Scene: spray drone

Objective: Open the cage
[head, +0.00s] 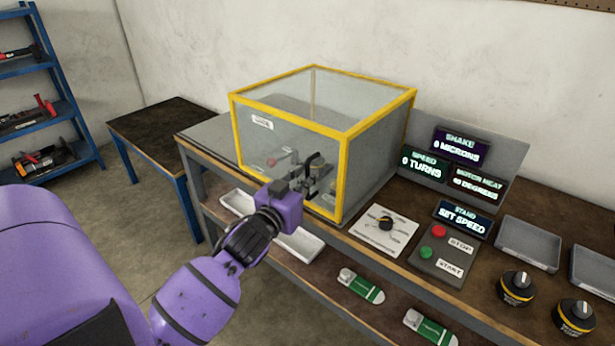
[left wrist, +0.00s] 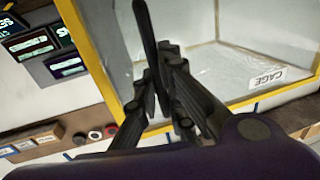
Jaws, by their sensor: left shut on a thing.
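The cage (head: 342,180) is a clear box with a yellow frame, standing on the workbench. It looks closed. In the left wrist view its yellow frame (left wrist: 92,55) runs down beside my fingers, and its CAGE label is readable. My left gripper (head: 312,170) is at the front panel near the front right corner. In the left wrist view its dark fingers (left wrist: 166,65) are closed around a thin dark bar, which appears to be the cage handle (left wrist: 148,30). The fingers partly hide it. My right gripper is out of view.
Right of the cage are a dial panel (head: 384,227), displays (head: 460,147), red and green buttons (head: 439,231), grey trays (head: 527,243) and black knobs (head: 515,289). White trays (head: 300,243) and green items (head: 361,286) lie on the lower shelf. A low table (head: 158,124) stands left.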

